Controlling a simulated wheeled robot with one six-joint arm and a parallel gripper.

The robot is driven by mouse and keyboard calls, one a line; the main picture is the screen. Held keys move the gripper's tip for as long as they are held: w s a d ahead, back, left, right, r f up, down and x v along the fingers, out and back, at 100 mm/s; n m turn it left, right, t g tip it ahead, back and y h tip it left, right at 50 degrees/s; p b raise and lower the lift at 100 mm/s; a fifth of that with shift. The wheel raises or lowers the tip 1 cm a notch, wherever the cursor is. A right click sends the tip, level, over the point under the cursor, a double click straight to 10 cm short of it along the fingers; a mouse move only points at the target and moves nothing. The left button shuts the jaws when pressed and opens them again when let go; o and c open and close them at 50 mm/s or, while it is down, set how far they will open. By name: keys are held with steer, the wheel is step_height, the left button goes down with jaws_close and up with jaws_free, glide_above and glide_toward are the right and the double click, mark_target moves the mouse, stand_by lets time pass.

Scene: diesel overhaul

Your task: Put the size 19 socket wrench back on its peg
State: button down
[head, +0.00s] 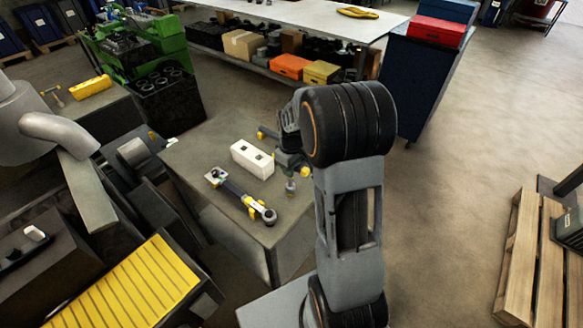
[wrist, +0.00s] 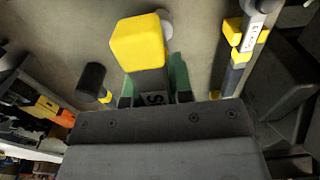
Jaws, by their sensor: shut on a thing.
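My gripper (wrist: 155,98) is shut on a tool with a yellow block end and a dark grey shank, which I take to be the socket wrench (wrist: 138,42). Green pieces show on both sides of the shank. In the head view my gripper (head: 284,160) is over the far right part of the grey bench, partly hidden by my arm, and a yellow end (head: 305,172) shows beside it. I cannot make out the peg in either view.
A white block (head: 252,159) with two dark square openings stands on the bench (head: 190,160). A long grey and yellow tool (head: 243,200) lies in front of it; it also shows in the wrist view (wrist: 250,40). A dark-handled, yellow-tipped piece (wrist: 92,80) lies left of the gripper.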

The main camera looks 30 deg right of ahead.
steer(key=shift+f, duration=0.15)
steer(key=shift+f+b, duration=0.95)
steer(key=shift+f, duration=0.15)
steer(key=shift+c, duration=1.9)
jaws_free()
steer(key=shift+r, duration=0.15)
steer(key=shift+r+p, duration=3.3)
steer(key=shift+r, duration=1.15)
